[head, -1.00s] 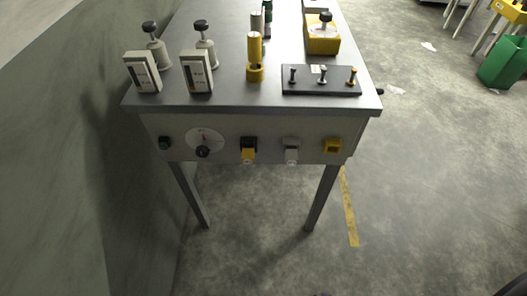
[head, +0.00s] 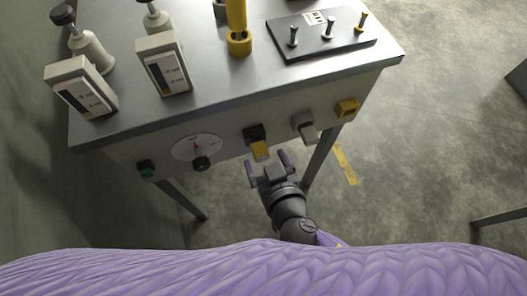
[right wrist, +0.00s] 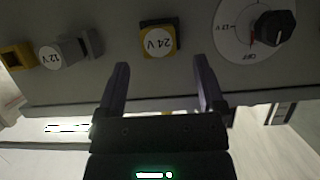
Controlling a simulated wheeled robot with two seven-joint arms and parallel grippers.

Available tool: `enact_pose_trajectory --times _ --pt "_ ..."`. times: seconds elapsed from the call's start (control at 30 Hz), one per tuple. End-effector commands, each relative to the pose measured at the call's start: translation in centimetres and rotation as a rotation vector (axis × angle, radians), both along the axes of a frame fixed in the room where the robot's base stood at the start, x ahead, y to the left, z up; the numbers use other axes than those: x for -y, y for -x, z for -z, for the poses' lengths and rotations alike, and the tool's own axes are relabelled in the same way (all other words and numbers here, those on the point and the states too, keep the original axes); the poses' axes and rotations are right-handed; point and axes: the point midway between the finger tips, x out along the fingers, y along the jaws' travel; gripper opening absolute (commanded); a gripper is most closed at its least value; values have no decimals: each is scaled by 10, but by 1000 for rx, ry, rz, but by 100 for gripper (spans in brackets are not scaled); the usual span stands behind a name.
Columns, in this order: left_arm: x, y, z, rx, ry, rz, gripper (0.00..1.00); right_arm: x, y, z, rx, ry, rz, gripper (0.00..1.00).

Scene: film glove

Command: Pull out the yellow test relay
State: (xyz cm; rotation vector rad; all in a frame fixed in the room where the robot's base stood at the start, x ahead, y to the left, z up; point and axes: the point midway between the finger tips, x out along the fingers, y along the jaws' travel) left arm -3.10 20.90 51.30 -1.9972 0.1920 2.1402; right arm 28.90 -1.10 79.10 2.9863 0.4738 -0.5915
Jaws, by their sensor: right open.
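The yellow relay (head: 260,151), with a black top part, sticks out from the front panel of the grey bench (head: 220,120). In the right wrist view its yellow face (right wrist: 158,42) carries a "24V" label, upside down. My right gripper (head: 267,164) is open and empty just in front of and below it. In the right wrist view the two fingers (right wrist: 160,66) point at the panel, with the yellow relay between and beyond their tips, apart from them. My left gripper is not in view.
A grey "12V" plug (head: 305,128) and a hollow yellow socket (head: 347,108) are right of the relay. A dial with a black knob (head: 201,163) and a green button (head: 146,168) are left. Meters (head: 164,66) and a black peg plate (head: 318,36) stand on top.

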Motion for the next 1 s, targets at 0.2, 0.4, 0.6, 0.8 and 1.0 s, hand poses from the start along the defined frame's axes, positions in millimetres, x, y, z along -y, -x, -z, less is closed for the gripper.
enact_pose_trajectory --times 0.2,0.4,0.6,0.8,1.0 --pt "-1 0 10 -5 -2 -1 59 -10 -31 16 -1 1 -1 88" --pt "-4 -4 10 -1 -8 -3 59 -12 -37 17 -2 1 0 88" --pt "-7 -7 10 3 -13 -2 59 -12 -36 17 -3 1 0 71" --pt "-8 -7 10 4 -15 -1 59 -12 -36 17 -3 1 0 29" --pt "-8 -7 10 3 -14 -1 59 -12 -36 17 -3 1 -1 44"
